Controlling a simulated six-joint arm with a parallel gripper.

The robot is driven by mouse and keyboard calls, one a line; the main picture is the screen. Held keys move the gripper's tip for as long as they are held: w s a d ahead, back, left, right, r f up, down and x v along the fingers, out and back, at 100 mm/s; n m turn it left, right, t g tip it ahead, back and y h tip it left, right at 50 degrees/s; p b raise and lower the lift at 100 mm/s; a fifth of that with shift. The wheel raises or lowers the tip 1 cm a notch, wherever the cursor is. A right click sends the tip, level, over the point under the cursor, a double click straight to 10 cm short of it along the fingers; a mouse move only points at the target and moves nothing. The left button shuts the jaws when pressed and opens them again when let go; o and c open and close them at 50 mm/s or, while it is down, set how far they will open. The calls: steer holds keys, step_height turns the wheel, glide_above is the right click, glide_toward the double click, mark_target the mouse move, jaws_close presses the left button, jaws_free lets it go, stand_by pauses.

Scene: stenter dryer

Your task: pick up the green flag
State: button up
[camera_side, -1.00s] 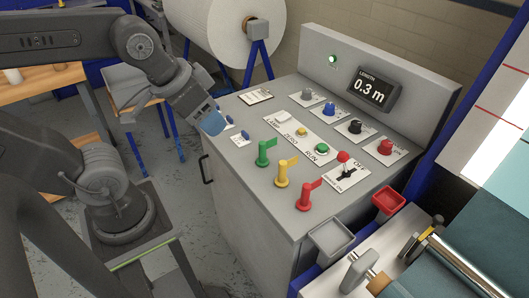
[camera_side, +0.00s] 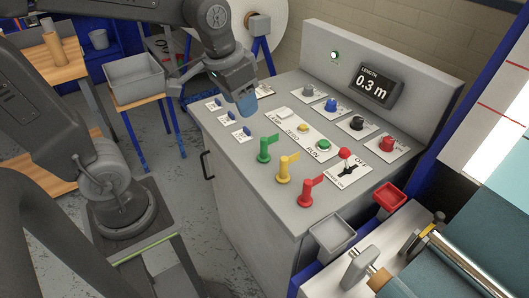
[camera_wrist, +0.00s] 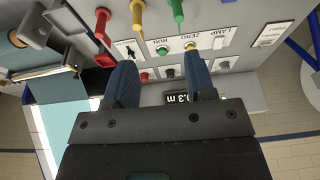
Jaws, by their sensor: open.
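The green flag (camera_side: 266,148) stands upright on a round green post on the grey console top, at the left end of a row of flags. It also shows at the top edge of the wrist view (camera_wrist: 177,13), partly cut off. My gripper (camera_side: 247,104) hangs above the console, behind and a little left of the green flag in the side view, apart from it. In the wrist view its two blue fingers (camera_wrist: 160,66) are spread with nothing between them.
The yellow flag (camera_side: 287,168) and red flag (camera_side: 309,192) stand right of the green one. Several knobs, buttons and a red-tipped lever (camera_side: 345,160) rise from the console (camera_side: 240,170). A raised panel with a length display (camera_side: 373,88) runs along its back.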

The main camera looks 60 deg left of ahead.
mark_target(265, 149)
steer(key=w+a+f+g, duration=0.1)
steer(key=w+f, duration=0.1)
steer(key=w+f+g, duration=0.1)
steer(key=w+f, duration=0.1)
steer(key=w, duration=0.1)
steer(key=w+a+f+g, duration=0.1)
steer(key=w+f, duration=0.1)
steer(key=w, duration=0.1)
steer(key=shift+w+a+f, duration=0.15)
steer(key=shift+w+a, duration=0.1)
steer(key=shift+a, duration=0.1)
step_height(265, 149, down, 8)
steer(key=shift+f, duration=0.15)
steer(key=shift+s+a+f, duration=0.1)
steer(key=shift+a+f, duration=0.1)
steer(key=shift+f, duration=1.15)
steer(key=shift+s+a+f, duration=0.1)
steer(key=shift+a+f, duration=0.05)
steer(key=shift+f, duration=1.15)
steer(key=shift+c, duration=0.3)
jaws_close()
